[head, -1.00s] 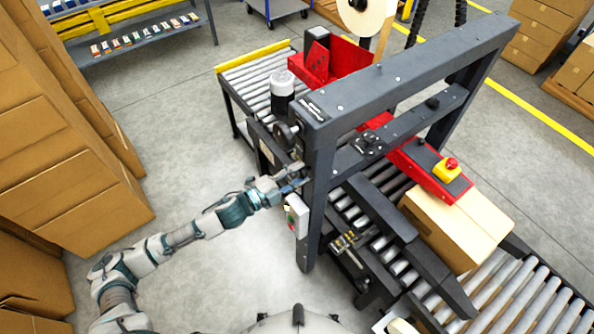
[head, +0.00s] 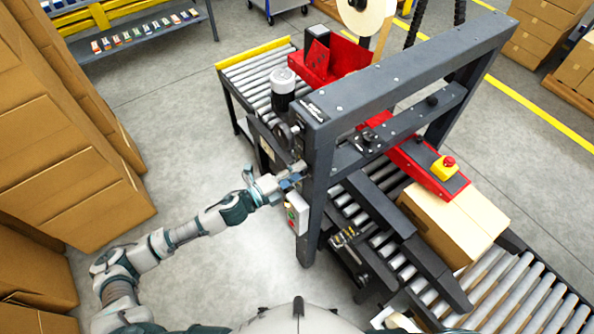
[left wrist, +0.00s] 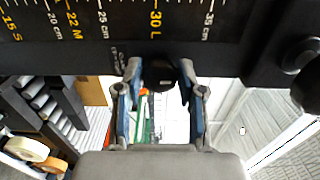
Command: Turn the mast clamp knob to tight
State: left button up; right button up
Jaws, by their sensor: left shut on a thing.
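The mast clamp knob (left wrist: 159,76) is a small dark round knob just below the printed scale in the left wrist view. My left gripper (left wrist: 160,92) has one blue-edged finger on each side of it and is shut on it. In the head view, my left gripper (head: 290,183) is against the near left post of the dark machine frame (head: 318,185). The knob is hidden behind the gripper there. I cannot read a tight mark or the knob's angle.
A black scale plate (left wrist: 130,22) with yellow and white size marks is above the knob. A grey switch box (head: 297,213) is just below my gripper. A carton (head: 450,225) sits on the rollers at right. Stacked cartons (head: 60,150) stand at left, with clear floor between.

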pick_arm(q)
jog(key=shift+f, duration=0.3)
jog(key=o, duration=1.1)
jog(key=shift+c, duration=0.2)
jog(key=shift+o, duration=0.3)
jog(key=shift+r, duration=0.1)
jog(key=v, duration=1.2)
